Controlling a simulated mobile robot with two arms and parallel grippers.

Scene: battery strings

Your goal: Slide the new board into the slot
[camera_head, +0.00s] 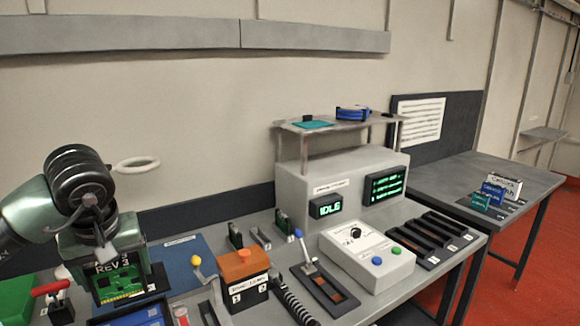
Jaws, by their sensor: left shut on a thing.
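The new board is a green circuit board (120,281) marked "REV 3", at the lower left of the head view. My left gripper (102,258) is shut on its top edge and holds it upright, face toward me. Its lower edge is close to a dark tray; I cannot tell whether they touch. Small upright holders (258,238) stand in a row on the bench behind; one or two seem to hold boards. Which one is the slot is unclear. My right gripper is not in view.
A grey machine (300,185) reading "IDLE" stands at the back. A white control box (345,265), an orange-topped box (244,262) and a lever unit (305,262) fill the bench middle. Black numbered bays (425,243) lie right. A blue mat (185,255) is partly bare.

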